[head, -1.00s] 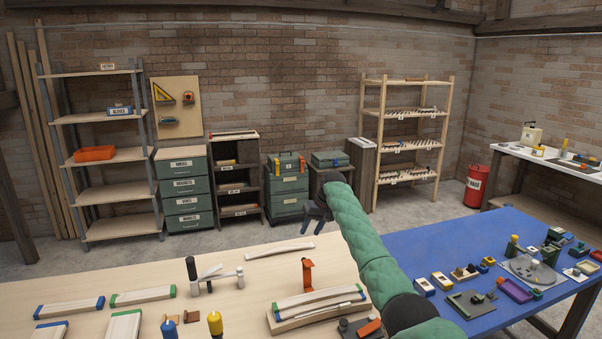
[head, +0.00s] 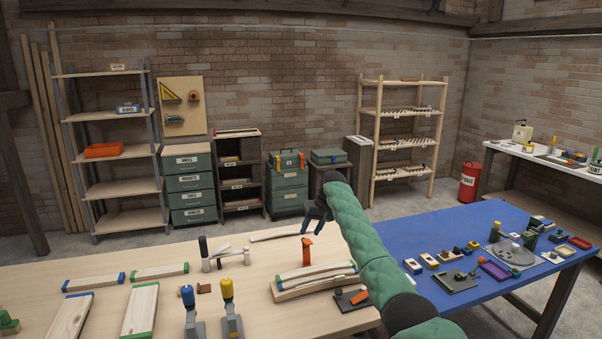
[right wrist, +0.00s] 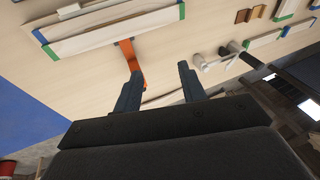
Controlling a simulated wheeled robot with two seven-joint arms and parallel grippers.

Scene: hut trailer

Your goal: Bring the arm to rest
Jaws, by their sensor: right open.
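My right arm in a green quilted sleeve reaches forward from the bottom right in the head view. Its gripper (head: 314,222) is open and empty, held above the far edge of the light wooden table (head: 262,315). In the right wrist view the two dark fingers (right wrist: 158,88) stand apart with nothing between them. Near the gripper stands an orange upright piece (head: 306,251), which also shows in the right wrist view (right wrist: 131,62). My left gripper is not in view.
Wooden slats on a board (head: 315,275), a black-handled tool (head: 204,252), and blue and yellow handled tools (head: 228,292) are on the wooden table. A blue table (head: 440,225) with several small parts adjoins at the right. Shelves and cabinets line the brick wall.

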